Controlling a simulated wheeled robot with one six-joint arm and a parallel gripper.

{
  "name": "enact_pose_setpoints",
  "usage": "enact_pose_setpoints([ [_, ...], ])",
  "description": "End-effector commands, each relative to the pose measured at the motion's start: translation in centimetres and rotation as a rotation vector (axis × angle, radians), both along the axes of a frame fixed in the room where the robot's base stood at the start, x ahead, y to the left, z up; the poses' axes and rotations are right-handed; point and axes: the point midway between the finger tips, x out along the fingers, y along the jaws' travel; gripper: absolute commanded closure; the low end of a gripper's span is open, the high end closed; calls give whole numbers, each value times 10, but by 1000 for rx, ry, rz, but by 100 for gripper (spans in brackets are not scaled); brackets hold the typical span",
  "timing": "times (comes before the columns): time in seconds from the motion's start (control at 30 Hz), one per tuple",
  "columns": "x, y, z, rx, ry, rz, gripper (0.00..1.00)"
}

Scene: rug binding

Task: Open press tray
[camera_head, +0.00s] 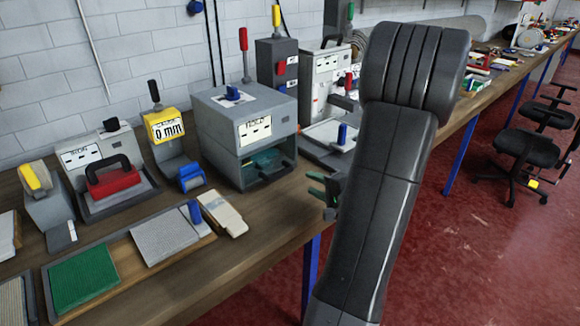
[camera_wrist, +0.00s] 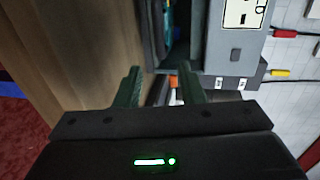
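A grey box-shaped machine (camera_head: 245,125) with a white label stands on the bench, with a dark lower opening and a teal surface inside. Right of it, a light machine (camera_head: 325,75) has a flat pale tray (camera_head: 322,134) at its front with an upright blue handle (camera_head: 342,134). I cannot read which one is the press. My gripper (camera_head: 316,184) is beside the bench edge, right of the grey machine, partly hidden by my arm. In the wrist view, its green fingers (camera_wrist: 160,88) are apart with nothing visibly held; a grey labelled machine (camera_wrist: 235,45) lies ahead.
The wooden bench (camera_head: 275,222) runs along the wall. A black chair (camera_head: 528,148) stands on the red floor at right.

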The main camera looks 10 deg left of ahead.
Motion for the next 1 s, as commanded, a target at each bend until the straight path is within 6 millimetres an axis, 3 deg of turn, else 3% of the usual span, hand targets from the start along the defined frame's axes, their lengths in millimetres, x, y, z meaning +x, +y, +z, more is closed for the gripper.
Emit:
enact_pose_setpoints([
  [0.6,67,89,-23,0,5,4,64],
  [1.0,77,101,-28,-1,4,2,64],
])
